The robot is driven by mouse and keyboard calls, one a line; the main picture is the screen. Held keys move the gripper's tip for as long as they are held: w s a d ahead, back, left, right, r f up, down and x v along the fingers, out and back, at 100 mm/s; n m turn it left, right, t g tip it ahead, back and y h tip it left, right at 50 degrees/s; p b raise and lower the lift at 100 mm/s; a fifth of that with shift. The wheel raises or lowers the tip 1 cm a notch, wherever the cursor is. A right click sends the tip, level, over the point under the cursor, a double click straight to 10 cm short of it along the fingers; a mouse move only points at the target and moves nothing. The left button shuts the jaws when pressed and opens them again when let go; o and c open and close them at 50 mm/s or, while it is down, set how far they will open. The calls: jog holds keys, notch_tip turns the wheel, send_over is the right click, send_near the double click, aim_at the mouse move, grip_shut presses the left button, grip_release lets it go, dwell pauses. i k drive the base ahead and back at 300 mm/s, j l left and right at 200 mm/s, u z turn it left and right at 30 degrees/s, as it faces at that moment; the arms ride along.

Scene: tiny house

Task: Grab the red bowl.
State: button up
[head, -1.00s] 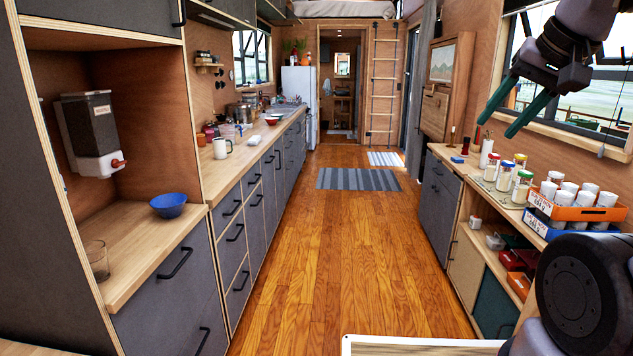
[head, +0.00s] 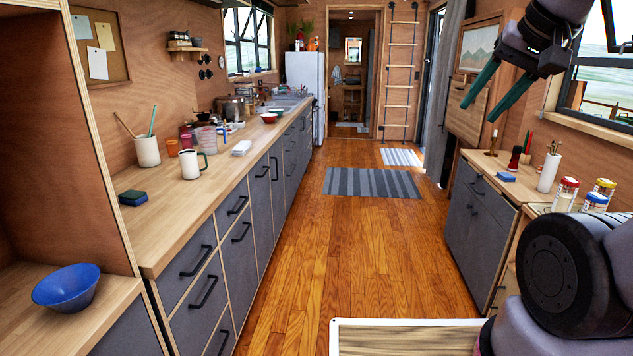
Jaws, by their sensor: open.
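A small red bowl (head: 269,118) sits on the long wooden counter at the left, well down the room, near the sink end. It is small in the head view and lies far from my gripper. My gripper (head: 478,103) is at the upper right, raised in the air, with its two green fingers spread apart and nothing between them. A blue bowl (head: 66,288) sits on a nearer wooden shelf at the lower left.
A right-hand cabinet (head: 475,215) carries jars. The wooden floor (head: 290,270) between is clear, with a striped rug (head: 372,183) farther on.

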aim_at(269, 119)
jog(key=i, duration=2.05)
jog(key=i+u, duration=0.3)
jog(key=i, duration=0.15)
jog(key=i+l+u, duration=0.3)
jog(key=i, duration=0.15)
jog(key=i+l+u, duration=0.25)
jog(key=i, duration=0.2)
jog(key=i+l+u, duration=0.55)
jog(key=i, duration=0.25)
jog(key=i+l+u, duration=0.2)
jog(key=i, duration=0.25)
